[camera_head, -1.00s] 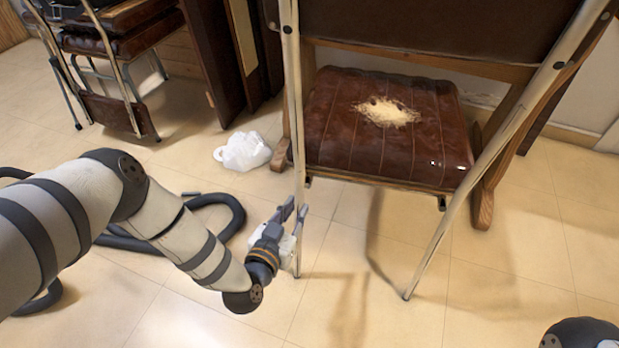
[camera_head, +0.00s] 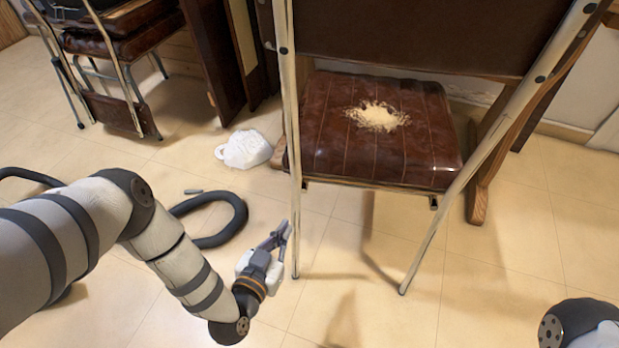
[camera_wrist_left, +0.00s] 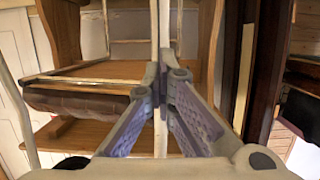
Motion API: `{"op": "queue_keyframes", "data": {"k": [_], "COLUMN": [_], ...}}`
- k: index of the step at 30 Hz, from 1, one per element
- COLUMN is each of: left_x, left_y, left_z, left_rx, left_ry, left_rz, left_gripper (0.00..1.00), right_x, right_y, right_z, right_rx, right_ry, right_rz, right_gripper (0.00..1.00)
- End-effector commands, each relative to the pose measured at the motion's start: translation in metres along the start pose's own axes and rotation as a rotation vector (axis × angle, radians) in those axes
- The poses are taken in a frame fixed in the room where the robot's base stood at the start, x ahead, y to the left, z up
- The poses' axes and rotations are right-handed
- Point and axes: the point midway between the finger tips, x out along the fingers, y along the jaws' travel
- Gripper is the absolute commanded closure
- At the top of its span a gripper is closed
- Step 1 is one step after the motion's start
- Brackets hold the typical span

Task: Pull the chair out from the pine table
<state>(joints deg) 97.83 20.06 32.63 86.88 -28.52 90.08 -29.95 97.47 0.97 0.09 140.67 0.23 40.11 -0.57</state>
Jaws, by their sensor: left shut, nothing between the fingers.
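The chair (camera_head: 345,145) has a worn brown padded seat, a dark backrest and pale metal legs. It stands upright on the floor, its back towards me. Wooden parts of the pine table (camera_head: 479,206) show behind it; most of the table is hidden by the chair. My left gripper (camera_head: 287,229) is shut and empty, low beside the chair's left leg. In the left wrist view the fingertips (camera_wrist_left: 163,70) meet in front of a pale upright post; I cannot tell whether they touch it. My right gripper is out of view.
A white plastic bag (camera_head: 245,150) and a dark curved tube (camera_head: 225,225) lie on the floor left of the chair. The floor in front of the chair is clear.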

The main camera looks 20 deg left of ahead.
Motion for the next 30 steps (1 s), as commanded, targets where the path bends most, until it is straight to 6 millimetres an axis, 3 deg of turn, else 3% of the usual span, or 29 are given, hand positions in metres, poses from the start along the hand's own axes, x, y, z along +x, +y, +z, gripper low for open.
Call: {"op": "queue_keyframes", "data": {"k": [15,25,30], "left_x": [-0.044,-0.049,-0.049], "left_y": [0.001,0.0,0.0], "left_z": [0.01,0.013,0.012], "left_rx": [0.0,0.0,0.0], "left_ry": [0.001,0.001,0.001], "left_rz": [0.0,0.0,0.0], "left_gripper": [1.0,1.0,0.63], "right_x": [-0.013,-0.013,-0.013], "right_y": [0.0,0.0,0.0], "right_z": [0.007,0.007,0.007], "right_rx": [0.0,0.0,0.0], "right_ry": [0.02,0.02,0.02], "right_rz": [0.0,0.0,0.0], "right_gripper": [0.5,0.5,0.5]}}
